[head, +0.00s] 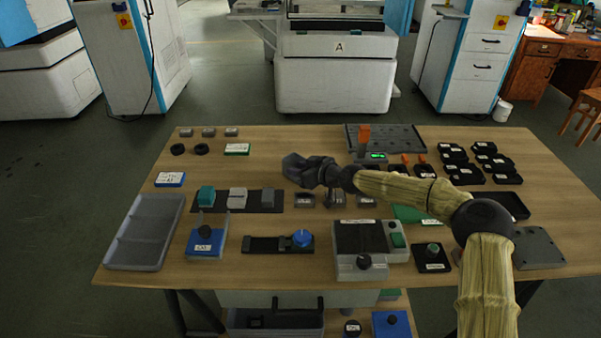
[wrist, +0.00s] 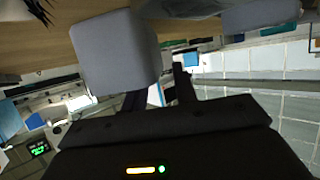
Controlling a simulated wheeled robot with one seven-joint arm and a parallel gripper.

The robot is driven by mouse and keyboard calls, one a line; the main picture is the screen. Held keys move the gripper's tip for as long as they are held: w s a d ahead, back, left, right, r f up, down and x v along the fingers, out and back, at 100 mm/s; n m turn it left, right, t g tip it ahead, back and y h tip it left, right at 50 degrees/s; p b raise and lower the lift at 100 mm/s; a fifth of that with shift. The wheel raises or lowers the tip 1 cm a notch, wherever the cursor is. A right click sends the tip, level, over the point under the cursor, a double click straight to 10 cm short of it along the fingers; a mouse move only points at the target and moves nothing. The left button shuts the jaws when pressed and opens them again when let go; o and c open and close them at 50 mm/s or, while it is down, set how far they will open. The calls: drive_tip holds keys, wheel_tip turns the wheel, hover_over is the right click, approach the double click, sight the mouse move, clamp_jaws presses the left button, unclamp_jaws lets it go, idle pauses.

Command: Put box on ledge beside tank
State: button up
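My gripper (head: 300,168) is dark and reaches left over the middle of the table, above the row of small blocks. In the wrist view its two fingers (wrist: 159,93) stand apart, with background showing between them. A large grey block (wrist: 117,52) is close beside the left finger there; I cannot tell whether they touch. Which thing is the task's box is not clear; grey boxes (head: 237,198) and a teal one (head: 207,196) stand on a dark strip. The machine marked A (head: 337,70), with a tank-like opening, stands behind the table; a side shelf (head: 256,12) is at its left.
The wooden table (head: 300,143) carries a grey tray (head: 146,232) at left, a grey device with a green button (head: 368,245) at front, and several black trays (head: 475,162) at right. Open floor (head: 225,90) lies between the table and the machines.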

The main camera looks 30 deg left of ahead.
clamp_jaws()
drive_tip(key=shift+r, duration=0.1)
wheel_tip(320, 180, up, 10)
drive_tip(key=shift+p, duration=0.3)
idle(0.5)
